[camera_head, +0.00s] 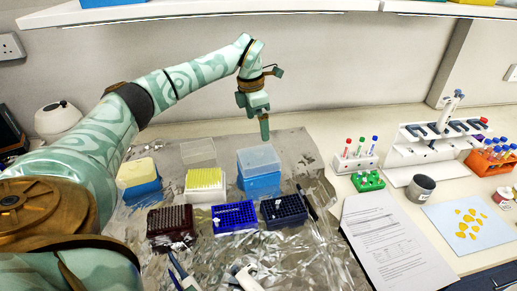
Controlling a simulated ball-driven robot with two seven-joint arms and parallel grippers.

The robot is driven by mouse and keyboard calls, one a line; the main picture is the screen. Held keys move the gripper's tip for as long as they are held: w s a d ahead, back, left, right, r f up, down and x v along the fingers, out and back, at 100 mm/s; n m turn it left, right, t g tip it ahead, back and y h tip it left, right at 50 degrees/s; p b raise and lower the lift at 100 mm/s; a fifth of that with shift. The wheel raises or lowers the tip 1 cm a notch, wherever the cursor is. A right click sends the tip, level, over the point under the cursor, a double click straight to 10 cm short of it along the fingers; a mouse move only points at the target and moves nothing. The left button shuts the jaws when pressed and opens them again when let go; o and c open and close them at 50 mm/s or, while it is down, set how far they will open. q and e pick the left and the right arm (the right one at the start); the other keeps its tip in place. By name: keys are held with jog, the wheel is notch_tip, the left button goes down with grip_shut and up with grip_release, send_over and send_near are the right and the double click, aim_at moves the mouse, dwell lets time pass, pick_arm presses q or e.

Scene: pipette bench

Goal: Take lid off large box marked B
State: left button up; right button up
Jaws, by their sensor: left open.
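A large blue box (262,185) with a translucent lid (258,159) on it stands at the back of the foil. A white box (204,195) of yellow tips (204,178) stands left of it, with a clear lid (198,151) behind. A blue box (140,191) with a pale yellow top (136,172) is farther left. No letter B is readable on any of them. My left gripper (265,128) points down above the translucent lid, open and apart from it. My right gripper is not in view.
Three small racks, dark red (171,225), blue (234,218) and navy (284,211), stand in front of the boxes. Pipettes lie at the front. Right are tube racks (368,181), a white pipette stand (425,150) and a paper sheet (391,244). A shelf (200,9) hangs above.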

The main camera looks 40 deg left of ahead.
pick_arm(q)
jog(key=b, duration=0.1)
send_over(258, 152)
jog(key=f, duration=0.5)
jog(key=shift+s+d, duration=0.1)
jog(key=shift+d, duration=0.1)
jog(key=shift+f, duration=0.3)
jog(key=f, duration=0.2)
jog(key=f+b, duration=0.1)
jog(key=f, duration=0.1)
jog(key=shift+s+a+f, duration=0.1)
jog(key=shift+a+f, duration=0.1)
jog(key=shift+f, duration=0.45)
jog(key=shift+c, duration=0.7)
jog(key=c, duration=0.6)
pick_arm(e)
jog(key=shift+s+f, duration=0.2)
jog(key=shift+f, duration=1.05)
